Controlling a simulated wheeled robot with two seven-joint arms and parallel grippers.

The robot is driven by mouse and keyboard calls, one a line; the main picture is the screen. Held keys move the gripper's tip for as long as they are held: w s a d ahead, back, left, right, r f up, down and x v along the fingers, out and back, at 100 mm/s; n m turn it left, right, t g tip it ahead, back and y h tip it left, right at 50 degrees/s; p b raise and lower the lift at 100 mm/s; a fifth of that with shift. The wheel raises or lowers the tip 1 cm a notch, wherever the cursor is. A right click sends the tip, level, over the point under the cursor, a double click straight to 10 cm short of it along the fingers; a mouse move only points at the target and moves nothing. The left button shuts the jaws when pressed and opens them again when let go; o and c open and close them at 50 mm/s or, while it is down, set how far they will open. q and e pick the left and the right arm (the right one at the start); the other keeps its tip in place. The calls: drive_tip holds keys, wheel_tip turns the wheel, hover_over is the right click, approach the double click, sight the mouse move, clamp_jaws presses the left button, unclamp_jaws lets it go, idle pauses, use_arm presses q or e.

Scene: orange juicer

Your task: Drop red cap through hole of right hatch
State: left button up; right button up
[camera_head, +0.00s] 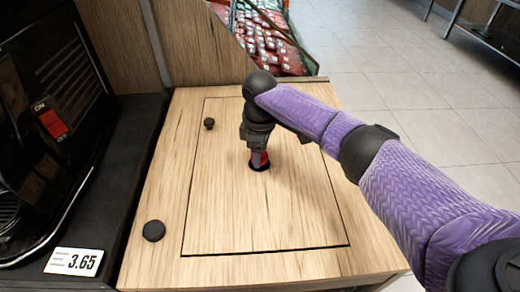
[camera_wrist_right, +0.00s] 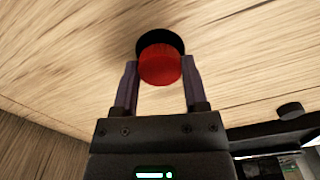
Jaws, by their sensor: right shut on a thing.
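My right gripper (camera_head: 259,150) reaches down over the wooden hatch (camera_head: 225,215) and is shut on the red cap (camera_head: 264,157). In the right wrist view the red cap (camera_wrist_right: 160,66) sits between the two fingers of the gripper (camera_wrist_right: 160,85). The dark round hole (camera_wrist_right: 160,42) shows right beside the cap, partly covered by it. In the head view the hole (camera_head: 259,167) shows as a dark rim just below the cap. Whether the cap has entered the hole, I cannot tell. My left gripper is not in view.
The black juicer machine (camera_head: 40,120) with a price tag (camera_head: 75,262) stands at the left. Packed red goods (camera_head: 272,40) are behind. Tiled floor is free at the right.

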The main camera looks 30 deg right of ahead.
idle(0.4)
drive_tip(key=o, duration=1.3)
